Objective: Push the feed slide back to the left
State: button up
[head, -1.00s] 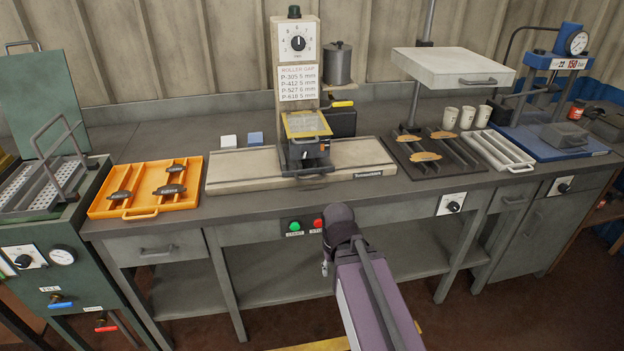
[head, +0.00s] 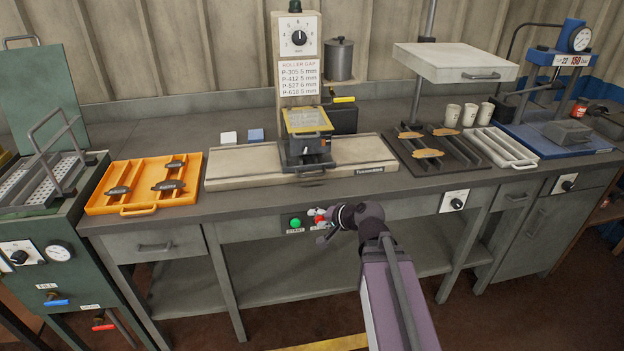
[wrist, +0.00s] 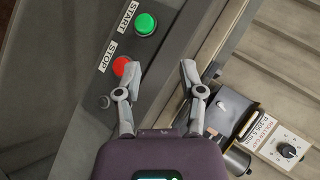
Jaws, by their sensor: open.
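The feed machine has a long beige bed (head: 240,172) on the bench, with an upright post behind it. A dark block with a front handle (head: 310,165), which looks like the feed slide, sits near the middle of the bed, under a yellow-framed guard (head: 307,120). My gripper (head: 322,224) is open and empty in front of the bench front, below and apart from the bed, beside the red stop button (head: 320,220). In the wrist view my gripper (wrist: 160,75) has its fingers spread, the left fingertip near the red button (wrist: 122,66).
The green start button (head: 295,223) is left of the red one. White and blue blocks (head: 256,136) lie behind the bed.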

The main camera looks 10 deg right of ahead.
aim_at(312, 175)
jog(key=w+d+r+m+t+h+b, duration=0.1)
jog(key=w+d+r+m+t, duration=0.3)
jog(key=d+r+m+t, duration=0.1)
jog(key=shift+w+d+r+m+t, duration=0.25)
jog(key=shift+d+m+t, duration=0.25)
jog(key=shift+d+m, duration=0.45)
jog(key=shift+a, duration=0.2)
jog(key=b+x, duration=0.2)
jog(key=x, duration=1.1)
jog(key=shift+w+a+f, duration=0.15)
jog(key=shift+w, duration=0.15)
grip_shut()
